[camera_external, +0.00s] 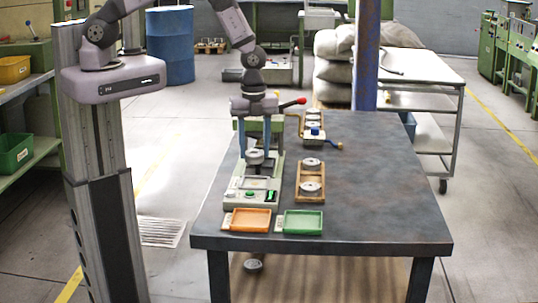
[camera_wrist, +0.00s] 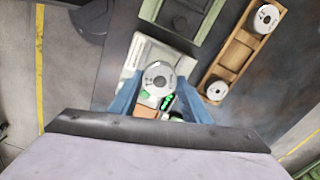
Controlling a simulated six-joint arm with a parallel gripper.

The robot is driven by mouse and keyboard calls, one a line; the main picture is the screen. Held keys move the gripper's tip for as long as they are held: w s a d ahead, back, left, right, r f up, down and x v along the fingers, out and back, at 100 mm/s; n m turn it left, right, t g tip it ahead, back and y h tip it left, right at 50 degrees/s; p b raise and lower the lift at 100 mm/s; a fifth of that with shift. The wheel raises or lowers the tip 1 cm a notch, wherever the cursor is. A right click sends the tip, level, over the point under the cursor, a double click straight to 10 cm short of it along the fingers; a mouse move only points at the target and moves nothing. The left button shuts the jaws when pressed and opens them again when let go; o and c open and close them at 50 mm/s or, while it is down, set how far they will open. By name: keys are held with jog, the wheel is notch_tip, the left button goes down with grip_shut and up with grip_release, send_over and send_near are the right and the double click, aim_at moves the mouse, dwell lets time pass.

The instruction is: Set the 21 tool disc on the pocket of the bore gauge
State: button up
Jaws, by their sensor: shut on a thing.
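My gripper (camera_external: 256,154) has long blue fingers pointing down and is shut on a pale grey disc (camera_external: 255,158) with a centre hole. In the wrist view the disc (camera_wrist: 158,76) sits between the fingertips (camera_wrist: 158,84); its marking is too small to read surely. It is above a light grey bench device (camera_external: 237,197) with a green button and lit green display, which I take as the bore gauge. The device (camera_wrist: 143,52) lies below the disc in the wrist view too. Its pocket is not clearly visible, being covered by the disc or gripper.
A wooden rack (camera_external: 299,176) with two discs stands right of the device. Another rack with discs and a blue piece (camera_external: 314,133) is farther back. An orange tray (camera_external: 250,220) and a green tray (camera_external: 303,223) lie in front. The table's right side (camera_external: 385,190) is clear.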

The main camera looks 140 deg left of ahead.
jog(key=shift+f+b, duration=2.35)
jog(key=shift+f, duration=1)
jog(key=o, duration=1.4)
jog(key=shift+r+b, duration=1.15)
jog(key=shift+r, duration=2.55)
